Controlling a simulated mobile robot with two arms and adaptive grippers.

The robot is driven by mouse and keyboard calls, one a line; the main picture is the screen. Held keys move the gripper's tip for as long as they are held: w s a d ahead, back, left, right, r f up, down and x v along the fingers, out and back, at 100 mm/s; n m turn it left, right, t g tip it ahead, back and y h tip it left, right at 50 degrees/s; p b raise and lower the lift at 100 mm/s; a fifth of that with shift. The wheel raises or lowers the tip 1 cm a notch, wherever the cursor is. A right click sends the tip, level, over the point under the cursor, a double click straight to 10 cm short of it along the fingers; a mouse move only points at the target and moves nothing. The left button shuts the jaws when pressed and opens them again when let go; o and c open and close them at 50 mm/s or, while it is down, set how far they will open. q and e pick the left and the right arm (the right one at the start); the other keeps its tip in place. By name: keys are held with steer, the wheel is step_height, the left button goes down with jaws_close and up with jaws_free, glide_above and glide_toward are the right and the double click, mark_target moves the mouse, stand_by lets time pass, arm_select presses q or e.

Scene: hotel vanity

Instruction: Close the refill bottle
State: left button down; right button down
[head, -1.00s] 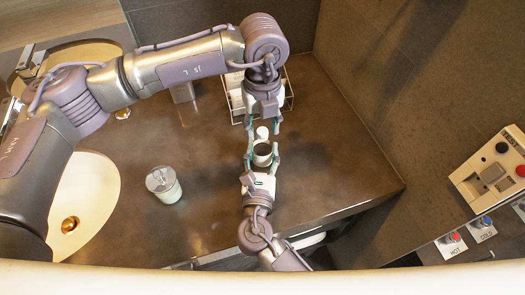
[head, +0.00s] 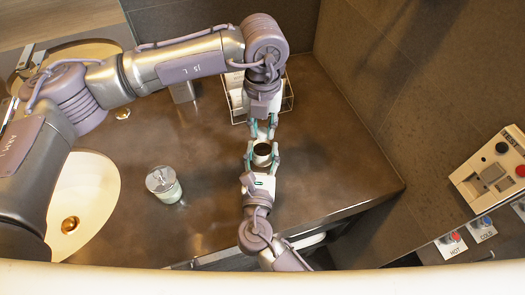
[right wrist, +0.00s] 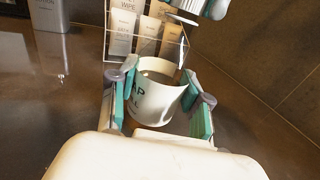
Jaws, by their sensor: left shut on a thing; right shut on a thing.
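The refill bottle (head: 262,149) is a white cylinder with an open, dark mouth. In the right wrist view the bottle (right wrist: 157,98) stands roughly upright with part of its lettering showing. My right gripper (head: 262,158) is shut on it from the near side, with one teal-padded finger on each side. My left gripper (head: 263,131) reaches in from the far side and is shut on a small white piece that looks like the cap. This piece (right wrist: 181,17) shows partly in the right wrist view, above and behind the mouth, apart from it. The fingers hide much of it.
A wire rack (head: 288,97) with packets stands behind the left gripper. A lidded jar (head: 163,184) stands to the left on the brown counter (head: 205,215). Sinks lie at the far left. A wall panel (head: 490,175) is at the right. The counter right of the grippers is clear.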

arm_select(q)
steer(key=m, duration=1.3)
steer(key=shift+m, duration=0.4)
steer(key=m, duration=0.6)
steer(key=shift+m, duration=0.4)
steer(key=m, duration=0.5)
steer(key=c, duration=0.9)
jaws_free()
steer(key=shift+o, duration=0.2)
arm_select(e)
steer(key=shift+c, duration=2.1)
jaws_free()
arm_select(q)
step_height(320, 180, up, 12)
